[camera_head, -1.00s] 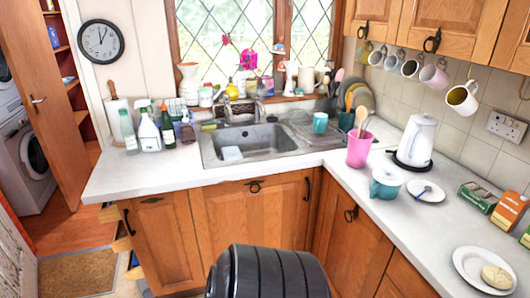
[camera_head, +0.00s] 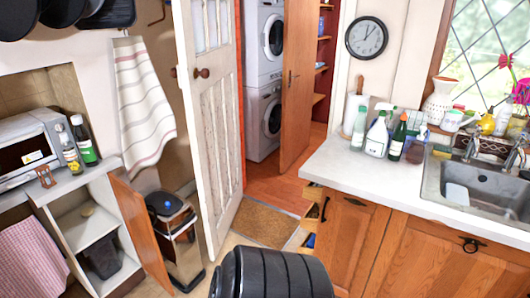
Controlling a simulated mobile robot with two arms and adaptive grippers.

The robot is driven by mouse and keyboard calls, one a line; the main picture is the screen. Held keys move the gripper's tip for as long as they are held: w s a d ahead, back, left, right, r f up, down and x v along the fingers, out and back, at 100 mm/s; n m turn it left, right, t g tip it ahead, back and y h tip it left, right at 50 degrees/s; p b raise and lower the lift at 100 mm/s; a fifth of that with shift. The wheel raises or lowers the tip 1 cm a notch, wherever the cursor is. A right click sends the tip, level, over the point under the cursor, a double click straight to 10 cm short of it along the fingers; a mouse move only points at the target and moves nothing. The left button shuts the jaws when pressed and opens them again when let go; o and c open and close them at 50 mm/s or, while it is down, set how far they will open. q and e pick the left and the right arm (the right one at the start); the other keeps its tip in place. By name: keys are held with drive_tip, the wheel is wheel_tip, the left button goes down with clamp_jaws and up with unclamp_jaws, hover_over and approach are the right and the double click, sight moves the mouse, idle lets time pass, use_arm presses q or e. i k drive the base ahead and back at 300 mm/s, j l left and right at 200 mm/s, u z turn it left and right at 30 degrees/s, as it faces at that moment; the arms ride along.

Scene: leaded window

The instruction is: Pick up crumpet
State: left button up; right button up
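No crumpet shows in the current head view. The plate with a pale round item on it, seen earlier on the right counter, is outside the picture. Neither of my grippers is in view, so I cannot see what they hold. A black ribbed part of my own body covers the bottom middle.
A white counter (camera_head: 345,183) with bottles and a sink (camera_head: 478,190) stands at right. An open white door (camera_head: 210,120), a bin (camera_head: 172,235) and an open cupboard door (camera_head: 142,237) stand left. A doormat (camera_head: 262,222) lies on the floor between.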

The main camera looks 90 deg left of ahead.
sight(88, 211)
drive_tip(key=u, duration=2)
